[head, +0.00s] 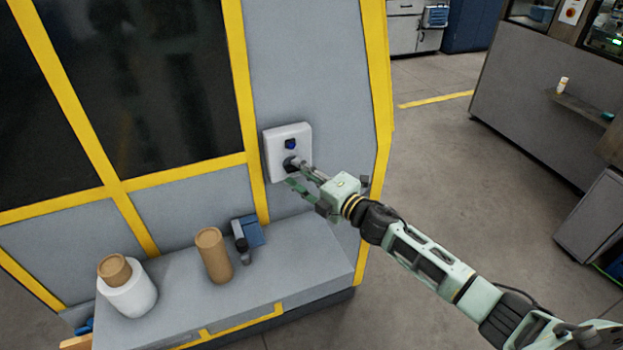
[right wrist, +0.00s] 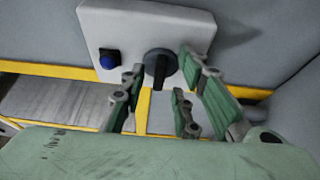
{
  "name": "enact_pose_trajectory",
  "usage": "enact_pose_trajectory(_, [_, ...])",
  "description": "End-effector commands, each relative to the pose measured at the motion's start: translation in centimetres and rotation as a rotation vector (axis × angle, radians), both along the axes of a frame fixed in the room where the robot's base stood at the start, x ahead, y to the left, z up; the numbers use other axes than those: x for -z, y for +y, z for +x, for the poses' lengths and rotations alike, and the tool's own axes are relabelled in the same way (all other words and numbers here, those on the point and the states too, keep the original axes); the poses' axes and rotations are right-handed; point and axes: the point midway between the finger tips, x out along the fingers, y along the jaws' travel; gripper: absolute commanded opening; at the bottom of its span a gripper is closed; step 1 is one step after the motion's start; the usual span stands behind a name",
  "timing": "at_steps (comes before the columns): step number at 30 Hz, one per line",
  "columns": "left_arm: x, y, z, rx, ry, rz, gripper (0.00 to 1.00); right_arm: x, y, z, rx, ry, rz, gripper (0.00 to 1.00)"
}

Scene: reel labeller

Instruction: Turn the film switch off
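A white switch box (head: 301,135) is fixed to the grey machine panel. It carries a blue button (head: 290,144) and a black rotary switch (right wrist: 160,66); which one is the film switch is not labelled legibly. In the right wrist view, the box (right wrist: 130,25) fills the top and the blue button (right wrist: 109,60) is left of the knob. The knob's grip bar looks close to upright there. My right gripper (head: 297,174) is open at the box, its fingers (right wrist: 160,76) spread on both sides of the knob; contact cannot be told. My left gripper is not in view.
Yellow frame bars (head: 377,80) edge the machine. Open floor (head: 440,150) lies to the right.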

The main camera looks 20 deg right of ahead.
Motion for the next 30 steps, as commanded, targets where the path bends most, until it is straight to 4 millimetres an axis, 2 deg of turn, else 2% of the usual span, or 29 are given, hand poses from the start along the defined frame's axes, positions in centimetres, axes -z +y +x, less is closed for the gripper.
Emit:
enact_pose_trajectory(5, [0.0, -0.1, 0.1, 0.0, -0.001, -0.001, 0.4, 0.2, -1.1, -2.4, 0.0, 0.003, -0.003, 0.29])
enact_pose_trajectory(12, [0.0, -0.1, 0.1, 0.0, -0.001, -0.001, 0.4, 0.3, -3.1, -7.0, 0.0, 0.006, -0.002, 0.29])
enact_pose_trajectory(18, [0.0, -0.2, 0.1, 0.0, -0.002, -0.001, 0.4, 0.1, -4.3, -9.5, 0.0, 0.004, -0.002, 0.29])
enact_pose_trajectory(24, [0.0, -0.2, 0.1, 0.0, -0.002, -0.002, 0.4, 0.1, -4.8, -10.6, 0.0, 0.003, -0.001, 0.29])
enact_pose_trajectory(30, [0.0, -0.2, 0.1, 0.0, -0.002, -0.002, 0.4, 0.0, -4.9, -10.6, 0.0, 0.001, -0.002, 0.29])
